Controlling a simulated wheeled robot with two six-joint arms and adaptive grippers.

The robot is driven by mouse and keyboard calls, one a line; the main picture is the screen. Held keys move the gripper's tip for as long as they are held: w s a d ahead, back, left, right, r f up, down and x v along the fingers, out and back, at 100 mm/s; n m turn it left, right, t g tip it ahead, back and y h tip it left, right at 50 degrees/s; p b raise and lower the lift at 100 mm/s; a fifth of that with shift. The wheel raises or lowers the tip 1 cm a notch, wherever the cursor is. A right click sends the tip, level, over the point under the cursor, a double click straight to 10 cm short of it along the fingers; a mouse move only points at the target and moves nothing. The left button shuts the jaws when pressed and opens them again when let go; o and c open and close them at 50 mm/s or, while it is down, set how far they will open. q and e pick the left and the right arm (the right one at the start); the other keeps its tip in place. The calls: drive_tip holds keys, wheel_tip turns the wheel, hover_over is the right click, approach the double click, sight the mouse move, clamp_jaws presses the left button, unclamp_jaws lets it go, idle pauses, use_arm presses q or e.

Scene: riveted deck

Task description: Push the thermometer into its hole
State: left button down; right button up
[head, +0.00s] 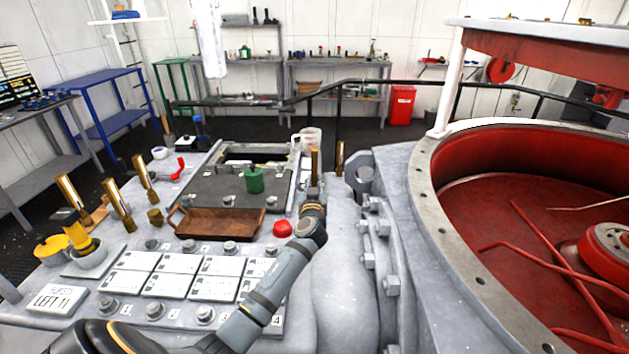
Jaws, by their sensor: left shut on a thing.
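My left arm reaches from the bottom across the grey deck. My left gripper (314,191) is shut on a brass stick-like thing, which I take to be the thermometer (315,162). It stands nearly upright and rises above the fingers. Its lower end and the hole are hidden by the gripper and the grey casing, so I cannot tell if it is in the hole. A similar brass rod (340,157) stands just to the right, apart from it. My right gripper is not in view.
Several brass cylinders (117,204) stand at the left of the deck. A wooden tray (216,224), a green canister (254,180) and a red cap (282,229) lie left of my gripper. Bolted flanges (377,245) and a large red-lined drum (480,190) stand at the right.

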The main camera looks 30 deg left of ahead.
use_arm(q)
wheel_tip(320, 180, down, 4)
drive_tip(key=shift+b, duration=1.25)
drive_tip(key=shift+w+a+f, duration=0.1)
drive_tip(key=shift+f, duration=0.35)
drive_tip(key=shift+b, duration=0.5)
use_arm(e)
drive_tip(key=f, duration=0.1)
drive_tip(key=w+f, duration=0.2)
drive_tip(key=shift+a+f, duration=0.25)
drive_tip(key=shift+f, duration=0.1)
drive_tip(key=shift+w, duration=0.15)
use_arm(q)
drive_tip(key=shift+f+b, duration=1.35)
drive_tip(key=shift+b, duration=0.25)
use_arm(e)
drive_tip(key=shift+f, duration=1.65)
use_arm(q)
drive_tip(key=shift+s+d+f+b, duration=0.25)
drive_tip(key=shift+f+b, duration=0.1)
drive_tip(key=shift+b, duration=0.2)
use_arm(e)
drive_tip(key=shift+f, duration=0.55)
